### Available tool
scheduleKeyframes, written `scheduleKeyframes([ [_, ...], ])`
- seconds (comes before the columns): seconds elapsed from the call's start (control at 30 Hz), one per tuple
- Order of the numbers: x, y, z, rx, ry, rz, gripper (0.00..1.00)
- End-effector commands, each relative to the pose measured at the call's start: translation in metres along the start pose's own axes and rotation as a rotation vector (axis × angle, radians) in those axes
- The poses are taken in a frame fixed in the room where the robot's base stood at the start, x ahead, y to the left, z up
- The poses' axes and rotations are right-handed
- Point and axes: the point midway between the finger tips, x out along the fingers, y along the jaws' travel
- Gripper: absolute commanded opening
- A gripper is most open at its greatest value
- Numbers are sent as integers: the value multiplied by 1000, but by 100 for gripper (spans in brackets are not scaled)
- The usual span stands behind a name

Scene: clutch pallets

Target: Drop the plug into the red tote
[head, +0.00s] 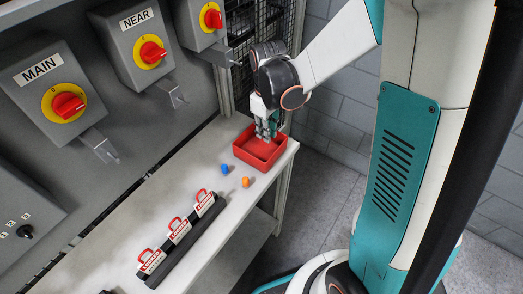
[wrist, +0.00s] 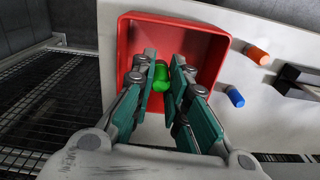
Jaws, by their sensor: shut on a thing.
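The red tote (head: 241,156) sits at the far end of the bench, and its open inside fills the middle of the wrist view (wrist: 212,58). My gripper (head: 267,134) points down over the tote, with its fingertips at or just inside the rim. In the wrist view my gripper (wrist: 163,70) is shut on a green plug (wrist: 161,78), which shows between the teal fingers against the tote's floor. The fingers hide part of the plug. In the head view I cannot make out the plug.
A blue plug (head: 225,169) and an orange plug (head: 245,182) lie on the bench beside the tote. A dark rack with red padlocks (head: 180,230) stands nearer. Grey boxes with red switches (head: 67,103) line the panel at left. A wire mesh (head: 243,60) stands behind the arm.

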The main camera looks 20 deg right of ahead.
Motion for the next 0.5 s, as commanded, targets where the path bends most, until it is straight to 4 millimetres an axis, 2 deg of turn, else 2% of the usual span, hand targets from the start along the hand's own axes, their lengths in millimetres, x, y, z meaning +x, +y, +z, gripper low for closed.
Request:
scheduleKeyframes([
  [0.03,8,0,0,0,0,0,0],
  [0.13,14,0,0,0,0,0,0],
  [0.43,15,0,0,0,0,0,0],
  [0.47,14,0,0,0,0,0,21],
  [0.5,14,0,0,0,0,0,30],
])
